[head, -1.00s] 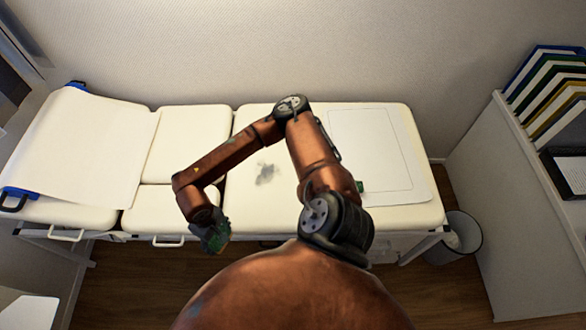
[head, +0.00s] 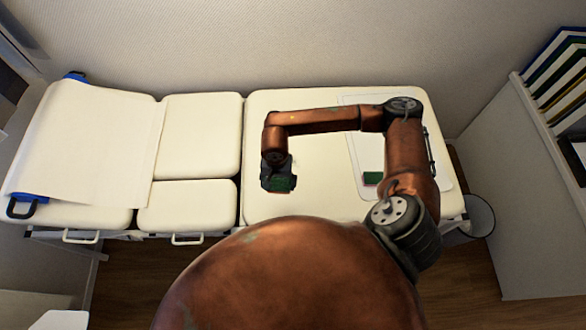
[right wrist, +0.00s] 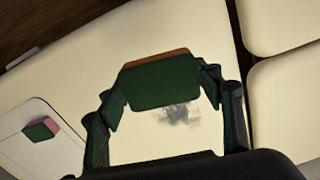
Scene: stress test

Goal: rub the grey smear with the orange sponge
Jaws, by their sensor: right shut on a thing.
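My right gripper (head: 277,172) is shut on the orange sponge (right wrist: 165,84). In the right wrist view the sponge shows a dark green face and a thin orange strip along its far edge, between the two fingers. The grey smear (right wrist: 182,114) is a dark blotch on the cream padded table, seen just beside the sponge's near edge; the sponge may cover part of it. In the head view the smear is hidden by my gripper and arm. I cannot tell whether the sponge touches the table. My left gripper is not in view.
A second sponge, green and pink (head: 372,178), lies on a white mat (head: 440,175) at the table's right side. A paper sheet (head: 85,140) covers the left end. A wall stands behind; a bin (head: 480,215) and a binder shelf are at right.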

